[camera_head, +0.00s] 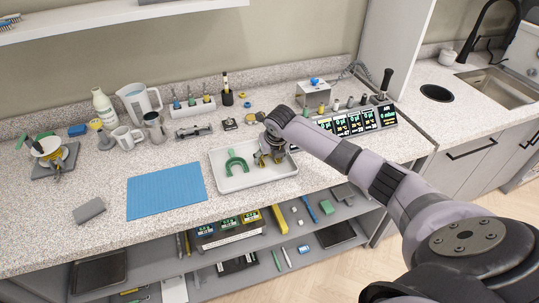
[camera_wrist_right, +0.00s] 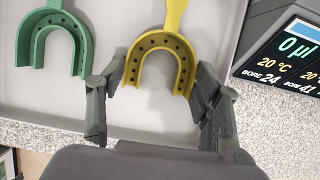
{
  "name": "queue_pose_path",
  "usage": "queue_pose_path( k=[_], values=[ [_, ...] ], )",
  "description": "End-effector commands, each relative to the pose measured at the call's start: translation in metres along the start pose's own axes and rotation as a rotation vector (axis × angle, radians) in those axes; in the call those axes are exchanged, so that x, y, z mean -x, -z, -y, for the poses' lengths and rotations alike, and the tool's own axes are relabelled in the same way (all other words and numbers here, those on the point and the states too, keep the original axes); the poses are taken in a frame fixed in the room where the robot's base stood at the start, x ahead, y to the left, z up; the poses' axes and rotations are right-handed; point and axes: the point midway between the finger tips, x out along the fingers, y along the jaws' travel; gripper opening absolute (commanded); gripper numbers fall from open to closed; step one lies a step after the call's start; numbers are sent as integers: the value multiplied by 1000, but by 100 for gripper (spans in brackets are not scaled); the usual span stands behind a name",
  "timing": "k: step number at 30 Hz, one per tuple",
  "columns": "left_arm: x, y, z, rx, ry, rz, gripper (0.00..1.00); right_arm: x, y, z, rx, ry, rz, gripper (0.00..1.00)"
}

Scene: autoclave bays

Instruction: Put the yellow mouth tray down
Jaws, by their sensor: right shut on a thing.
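The yellow mouth tray (camera_wrist_right: 160,39) is U-shaped with a row of holes and a handle. In the right wrist view it lies between the fingers of my right gripper (camera_wrist_right: 158,112), its open ends toward the gripper. My right gripper (camera_head: 271,160) is shut on it, over the right part of a white rectangular tray (camera_head: 225,184). Whether the yellow mouth tray touches the white tray's floor I cannot tell. The head view mostly hides it behind the gripper. A green mouth tray (camera_head: 236,154) lies in the left part of the white tray. My left gripper is out of view.
A blue mat (camera_head: 165,190) lies left of the white tray. Digital displays (camera_head: 355,121) stand to the right. Bottles, jugs and small tools (camera_head: 195,106) line the back. A grey block (camera_head: 89,210) lies near the front left, with bare counter around it.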

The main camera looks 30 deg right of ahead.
Motion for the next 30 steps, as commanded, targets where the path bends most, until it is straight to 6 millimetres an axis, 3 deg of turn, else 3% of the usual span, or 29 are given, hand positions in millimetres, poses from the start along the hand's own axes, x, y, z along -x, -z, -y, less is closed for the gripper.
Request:
queue_pose_path(
  k=[8,9,17,30],
  values=[
    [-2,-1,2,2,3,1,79,-3,1,0,0,0,0,34],
    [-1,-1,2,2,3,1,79,-3,1,0,0,0,0,61],
    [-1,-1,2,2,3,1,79,-3,1,0,0,0,-1,79],
    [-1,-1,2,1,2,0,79,6,-1,1,0,-1,2,80]
  ],
)
